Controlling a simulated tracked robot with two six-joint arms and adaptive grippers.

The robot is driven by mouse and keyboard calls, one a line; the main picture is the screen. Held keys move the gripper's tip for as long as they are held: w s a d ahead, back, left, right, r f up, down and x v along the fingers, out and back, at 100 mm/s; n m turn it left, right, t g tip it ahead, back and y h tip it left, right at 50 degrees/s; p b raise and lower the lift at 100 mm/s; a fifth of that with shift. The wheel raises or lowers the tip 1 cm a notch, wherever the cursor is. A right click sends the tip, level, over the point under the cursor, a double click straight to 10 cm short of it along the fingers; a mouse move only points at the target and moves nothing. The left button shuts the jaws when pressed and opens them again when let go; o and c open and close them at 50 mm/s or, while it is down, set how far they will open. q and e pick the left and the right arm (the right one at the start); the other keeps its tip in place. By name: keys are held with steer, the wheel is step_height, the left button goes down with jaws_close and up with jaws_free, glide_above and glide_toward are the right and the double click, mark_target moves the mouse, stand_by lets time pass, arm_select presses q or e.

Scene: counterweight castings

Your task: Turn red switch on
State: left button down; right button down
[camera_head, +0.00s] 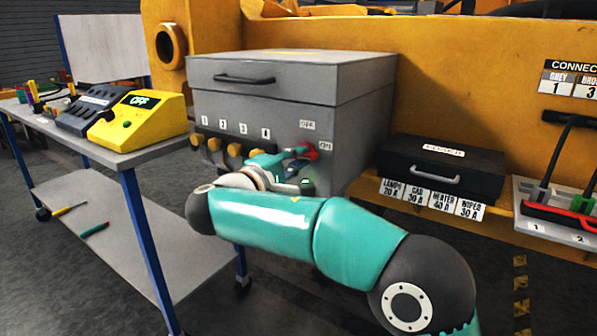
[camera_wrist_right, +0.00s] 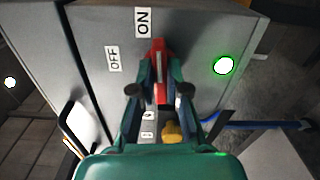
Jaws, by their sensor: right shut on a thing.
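The red switch (camera_head: 312,151) is on the front of a grey metal box (camera_head: 345,110), near an OFF label (camera_head: 307,125) and an ON label (camera_head: 326,146). My right gripper (camera_head: 296,156) is at the switch. In the right wrist view, the gripper (camera_wrist_right: 159,88) is shut on the red switch (camera_wrist_right: 158,52), with a finger on each side. The far end of its handle lies close to the ON label (camera_wrist_right: 143,22), with the OFF label (camera_wrist_right: 113,58) to the left. A round lamp (camera_wrist_right: 223,65) glows white with a green rim. My left gripper is not in view.
Yellow knobs (camera_head: 234,149) numbered 1 to 4 are left of the switch. A black case (camera_head: 441,160) stands to the right. A blue-legged bench (camera_head: 150,151) on the left holds a yellow unit (camera_head: 138,123) whose display reads OFF.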

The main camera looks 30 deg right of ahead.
steer(key=shift+a+f+m+b, duration=0.1)
steer(key=shift+f+m+b, duration=0.15)
steer(key=shift+m+b, duration=0.25)
steer(key=c, duration=1.2)
jaws_free()
steer(key=shift+o, duration=0.2)
steer(key=shift+r, duration=0.1)
steer(key=v, duration=1.2)
steer(key=shift+w, duration=0.1)
